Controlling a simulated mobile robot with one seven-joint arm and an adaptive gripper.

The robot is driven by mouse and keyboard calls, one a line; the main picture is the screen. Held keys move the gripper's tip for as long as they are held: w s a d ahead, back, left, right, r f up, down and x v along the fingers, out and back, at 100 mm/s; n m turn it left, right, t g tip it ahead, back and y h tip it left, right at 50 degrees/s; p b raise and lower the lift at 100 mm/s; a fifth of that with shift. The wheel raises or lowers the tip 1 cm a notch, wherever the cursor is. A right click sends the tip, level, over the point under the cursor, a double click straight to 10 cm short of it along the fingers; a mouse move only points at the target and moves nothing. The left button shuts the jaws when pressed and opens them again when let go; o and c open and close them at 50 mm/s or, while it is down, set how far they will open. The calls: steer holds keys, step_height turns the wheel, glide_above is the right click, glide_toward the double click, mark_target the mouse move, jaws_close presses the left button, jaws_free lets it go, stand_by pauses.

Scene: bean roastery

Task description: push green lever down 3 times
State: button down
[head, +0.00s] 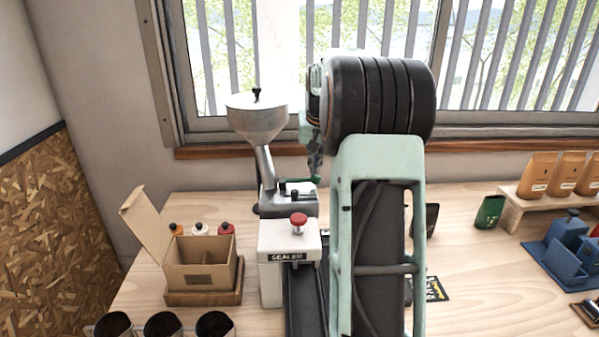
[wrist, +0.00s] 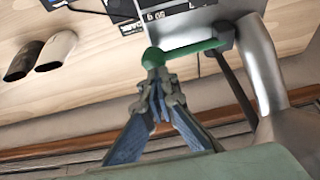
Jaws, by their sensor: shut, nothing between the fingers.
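The green lever (wrist: 195,49) crosses the upper middle of the wrist view. It runs from a dark pivot beside a grey metal tube to a round green knob at its left end. My gripper (wrist: 158,80) is shut and empty, with its fingertips right at the knob. I cannot tell whether they touch it. In the head view my gripper (head: 314,165) points down beside the silver machine (head: 268,166) with a funnel top. My arm hides part of that area, and the lever is hard to make out there.
A white sealer box (head: 286,243) with a red knob stands in front of the machine. An open cardboard box (head: 204,275) on a wooden base is to the left, with several dark-filled cups in front. Brown bags (head: 538,175) and a blue holder (head: 566,250) stand at right. The window is behind.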

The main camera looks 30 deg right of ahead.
steer(key=shift+r+p, duration=2.25)
steer(key=shift+r, duration=0.6)
